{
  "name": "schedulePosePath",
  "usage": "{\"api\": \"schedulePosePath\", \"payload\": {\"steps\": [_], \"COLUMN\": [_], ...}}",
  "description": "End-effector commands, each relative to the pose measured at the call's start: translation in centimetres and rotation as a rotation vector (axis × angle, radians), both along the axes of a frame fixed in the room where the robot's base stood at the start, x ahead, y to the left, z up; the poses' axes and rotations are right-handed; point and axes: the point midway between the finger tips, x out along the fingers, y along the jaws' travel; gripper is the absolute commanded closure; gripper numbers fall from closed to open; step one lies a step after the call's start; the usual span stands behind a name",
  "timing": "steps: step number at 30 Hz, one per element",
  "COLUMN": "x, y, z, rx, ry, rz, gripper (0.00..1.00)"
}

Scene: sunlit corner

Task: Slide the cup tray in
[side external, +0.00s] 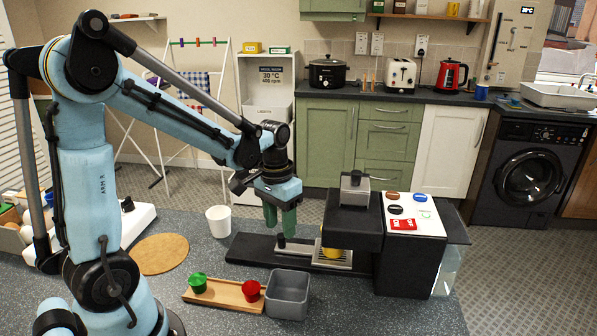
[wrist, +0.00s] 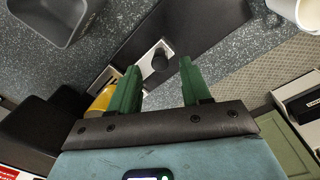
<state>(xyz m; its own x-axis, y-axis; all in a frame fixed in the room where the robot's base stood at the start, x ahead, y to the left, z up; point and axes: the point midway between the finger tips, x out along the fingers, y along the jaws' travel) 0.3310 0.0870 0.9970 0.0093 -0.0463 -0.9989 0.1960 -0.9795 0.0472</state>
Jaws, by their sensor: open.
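The coffee machine (side external: 412,255) is a dark block with a white top panel. Its silver cup tray (side external: 345,265) sticks out at the left over a long black base, with a dark upright knob (side external: 281,242) at its outer end. A yellow cup (side external: 330,253) stands on the tray, partly under the machine's overhang. My gripper (side external: 280,226) points down, open and empty, just above the knob. In the wrist view the knob (wrist: 160,62) shows between the green fingertips, with no clear contact. The yellow cup (wrist: 98,103) is partly hidden behind the left finger.
A wooden board (side external: 228,295) with a green and a red cup-shaped piece lies in front, beside a grey bin (side external: 288,293). A white mug (side external: 219,221) and a round cork mat (side external: 160,254) are to the left. The black base left of the knob is clear.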

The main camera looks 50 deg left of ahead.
Motion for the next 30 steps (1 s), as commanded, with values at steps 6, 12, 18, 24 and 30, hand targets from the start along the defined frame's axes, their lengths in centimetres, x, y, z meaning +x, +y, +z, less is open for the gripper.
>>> {"api": "schedulePosePath", "payload": {"steps": [6,12,18,24,30], "x": [0.1,0.0,0.0,0.0,0.0], "y": [-0.1,-0.2,-0.2,-0.1,-0.1], "z": [-2.2,-3.0,-3.0,-3.0,-3.0], "rx": [0.000,0.000,0.000,0.000,0.000], "ry": [0.000,0.000,0.000,0.000,0.000], "rz": [0.000,0.000,0.000,0.000,0.000], "gripper": [0.52,0.52,0.52,0.74,1.00]}}
